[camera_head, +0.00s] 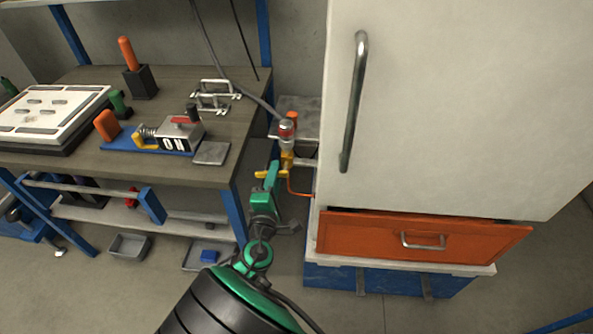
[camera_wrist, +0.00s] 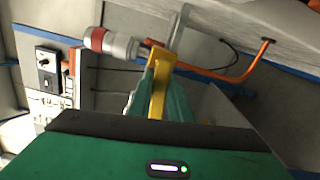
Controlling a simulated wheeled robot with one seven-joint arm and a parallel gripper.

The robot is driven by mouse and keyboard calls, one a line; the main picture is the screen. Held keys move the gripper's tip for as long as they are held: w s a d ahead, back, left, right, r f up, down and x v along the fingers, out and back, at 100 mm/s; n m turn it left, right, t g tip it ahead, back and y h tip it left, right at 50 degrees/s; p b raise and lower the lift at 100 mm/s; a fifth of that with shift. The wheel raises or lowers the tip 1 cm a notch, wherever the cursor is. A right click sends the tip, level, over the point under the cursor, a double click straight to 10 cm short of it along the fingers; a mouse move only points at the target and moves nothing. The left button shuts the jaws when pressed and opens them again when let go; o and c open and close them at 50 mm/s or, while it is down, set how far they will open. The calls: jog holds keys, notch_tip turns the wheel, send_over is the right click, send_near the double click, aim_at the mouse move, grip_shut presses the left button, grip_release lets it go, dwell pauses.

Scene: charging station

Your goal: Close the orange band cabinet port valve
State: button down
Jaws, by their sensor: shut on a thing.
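The white cabinet (camera_head: 430,100) stands at the right with an orange band (camera_head: 420,238) along its lower front. On its left side is a port with a yellow valve handle (camera_head: 262,174). The handle also shows in the wrist view (camera_wrist: 160,82), running up from between my fingers. A silver coupling with a red band (camera_head: 288,132) sits at the port; it shows at the upper left of the wrist view (camera_wrist: 110,43). My green gripper (camera_head: 271,176) is shut on the yellow handle. The fingers hide the handle's gripped part.
A grey hose runs to the coupling. An orange pipe (camera_wrist: 250,65) bends close beside the handle. The gap between bench and cabinet is narrow.

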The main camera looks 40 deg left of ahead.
jog(key=shift+s+r+m, duration=0.1)
jog(key=shift+m, duration=0.7)
jog(key=c, duration=1.6)
grip_release()
jog(key=shift+c, duration=0.2)
jog(key=shift+r, duration=0.1)
